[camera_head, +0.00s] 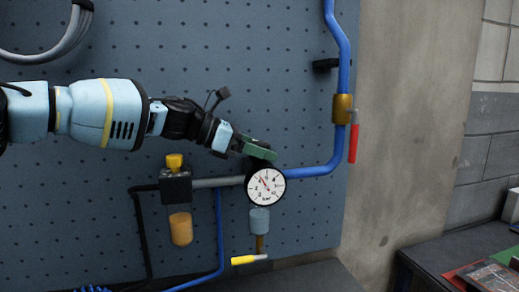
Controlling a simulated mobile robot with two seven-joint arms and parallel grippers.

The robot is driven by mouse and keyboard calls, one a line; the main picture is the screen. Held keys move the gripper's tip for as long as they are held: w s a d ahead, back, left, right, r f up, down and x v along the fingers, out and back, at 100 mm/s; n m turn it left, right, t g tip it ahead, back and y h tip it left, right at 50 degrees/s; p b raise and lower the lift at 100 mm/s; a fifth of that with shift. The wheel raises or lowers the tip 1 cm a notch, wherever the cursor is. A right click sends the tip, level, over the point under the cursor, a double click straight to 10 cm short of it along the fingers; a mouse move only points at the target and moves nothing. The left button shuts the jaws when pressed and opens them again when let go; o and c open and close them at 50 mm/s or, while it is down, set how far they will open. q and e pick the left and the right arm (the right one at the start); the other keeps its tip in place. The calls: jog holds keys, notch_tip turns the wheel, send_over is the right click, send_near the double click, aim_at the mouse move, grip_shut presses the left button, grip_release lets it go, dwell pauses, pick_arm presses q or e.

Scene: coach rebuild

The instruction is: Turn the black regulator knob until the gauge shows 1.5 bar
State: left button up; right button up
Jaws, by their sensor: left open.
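The round white gauge (266,187) with a black rim sits on the pipe line on the pegboard. Its needle seems to point up and left; the small numbers are too fine to read surely. My left gripper (259,151) comes in from the left and is directly above the gauge, with its green and dark fingers open. The black regulator knob is not clearly distinguishable; the fingers cover the spot just above the gauge. I cannot tell whether they touch it. My right gripper is not in view.
A filter unit with a yellow top (174,162) and amber bowl (181,229) is left of the gauge. A blue pipe (330,160) rises on the right to a brass valve with a red handle (353,143). A yellow-handled valve (245,260) hangs below. A dark bench (440,255) stands lower right.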

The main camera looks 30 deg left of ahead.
pick_arm(q)
jog(key=c, duration=1)
